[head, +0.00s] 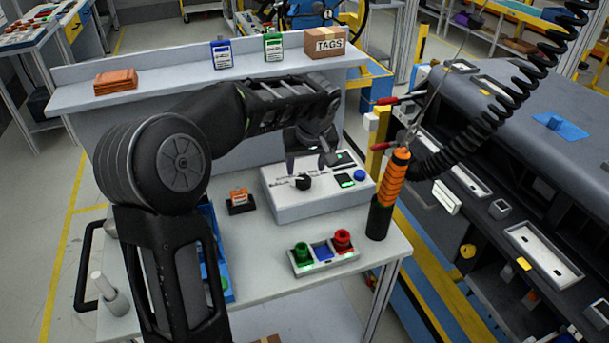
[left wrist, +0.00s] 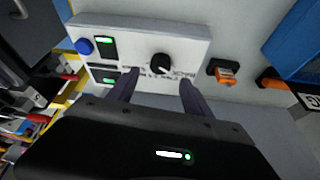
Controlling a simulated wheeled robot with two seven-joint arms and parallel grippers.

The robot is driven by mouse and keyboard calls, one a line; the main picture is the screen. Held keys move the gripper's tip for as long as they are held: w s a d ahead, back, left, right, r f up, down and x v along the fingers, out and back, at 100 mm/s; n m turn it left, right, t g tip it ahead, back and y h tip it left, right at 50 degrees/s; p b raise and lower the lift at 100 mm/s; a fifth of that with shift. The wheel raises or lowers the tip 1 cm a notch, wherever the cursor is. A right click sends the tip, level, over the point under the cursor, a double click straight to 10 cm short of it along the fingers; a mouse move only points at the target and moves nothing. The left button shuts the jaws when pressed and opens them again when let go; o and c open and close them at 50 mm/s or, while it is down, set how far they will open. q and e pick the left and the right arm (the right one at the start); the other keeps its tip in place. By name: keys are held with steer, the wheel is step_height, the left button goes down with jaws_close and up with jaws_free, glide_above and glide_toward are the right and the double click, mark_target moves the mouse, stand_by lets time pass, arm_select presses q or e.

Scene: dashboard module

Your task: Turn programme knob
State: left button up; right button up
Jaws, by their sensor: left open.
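The programme knob (head: 303,182) is a black round knob on the top face of a white control box (head: 296,207) on the table. It also shows in the left wrist view (left wrist: 160,63), with a white pointer mark and printed lettering beside it. My left gripper (head: 309,163) is open above the box, just behind the knob in the head view. In the left wrist view its two dark fingers (left wrist: 157,90) point towards the knob, one on each side and apart from it. My right gripper is not in view.
The box also carries a blue button (head: 360,175) and green-lit displays (head: 345,180). A tray with red and green buttons (head: 325,254) lies in front. An orange-handled tool (head: 394,180) hangs on a coiled cable at right. A small orange-topped block (head: 240,200) sits left of the box.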

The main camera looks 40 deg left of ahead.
mark_target(304, 179)
arm_select(q)
steer(key=p+x, duration=0.1)
steer(key=x, duration=0.5)
steer(key=shift+w+f, duration=0.1)
steer(key=shift+f, duration=0.2)
jaws_close()
stand_by(0.4)
